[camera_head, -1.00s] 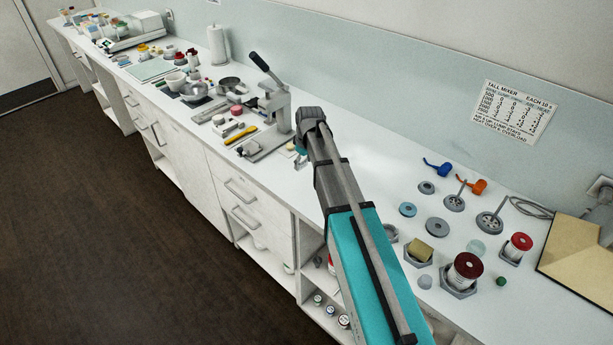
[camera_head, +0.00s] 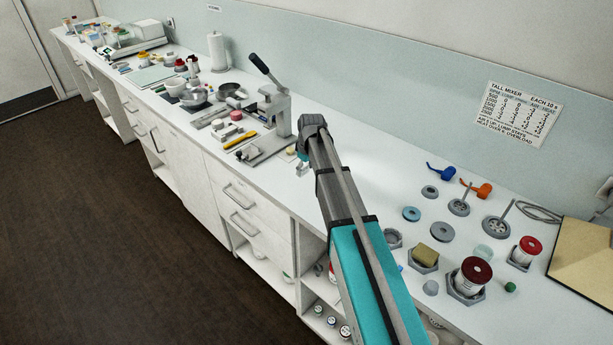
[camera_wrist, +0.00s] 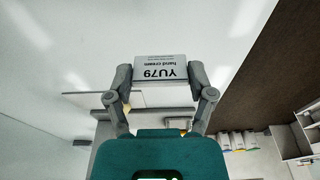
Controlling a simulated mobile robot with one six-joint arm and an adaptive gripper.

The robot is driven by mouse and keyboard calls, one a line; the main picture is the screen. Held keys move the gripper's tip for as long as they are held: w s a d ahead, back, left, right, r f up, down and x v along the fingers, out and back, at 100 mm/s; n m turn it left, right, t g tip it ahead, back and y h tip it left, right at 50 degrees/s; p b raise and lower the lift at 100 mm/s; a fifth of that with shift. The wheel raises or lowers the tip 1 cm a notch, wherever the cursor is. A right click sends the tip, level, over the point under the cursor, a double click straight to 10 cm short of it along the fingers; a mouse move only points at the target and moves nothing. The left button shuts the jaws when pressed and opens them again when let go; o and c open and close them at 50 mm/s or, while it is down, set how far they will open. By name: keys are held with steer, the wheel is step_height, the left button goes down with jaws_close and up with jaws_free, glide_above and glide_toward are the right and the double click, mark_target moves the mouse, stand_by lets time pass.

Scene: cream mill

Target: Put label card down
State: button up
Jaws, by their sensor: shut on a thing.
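The label card (camera_wrist: 161,69) is white with dark print, "YU79" and "hand cream", upside down in the wrist view. My gripper (camera_wrist: 161,78) is shut on it, one grey finger at each short side. A pale counter surface lies behind the card; I cannot tell whether the card touches it. In the head view my arm reaches over the white counter (camera_head: 375,165), its end beside the lever press (camera_head: 281,112). The card cannot be made out there, and my arm hides most of the gripper.
Left of the press are a yellow-handled tool (camera_head: 240,138), bowls (camera_head: 195,97) and a paper towel roll (camera_head: 217,52). On the right stand a dark red-topped spool (camera_head: 475,271), a red-topped one (camera_head: 529,247), a tan block (camera_head: 425,254) and several discs. Bare counter lies right of my arm's end.

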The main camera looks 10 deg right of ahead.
mark_target(306, 170)
steer(key=shift+w+d+f+b, duration=0.15)
steer(key=shift+w+f+b, duration=0.25)
steer(key=shift+f+b, duration=1.55)
steer(key=shift+f, duration=0.05)
steer(key=shift+f, duration=0.1)
steer(key=o, duration=0.7)
step_height(306, 170, up, 12)
steer(key=s+d+p, duration=0.1)
steer(key=p, duration=1.1)
steer(key=shift+s, duration=0.25)
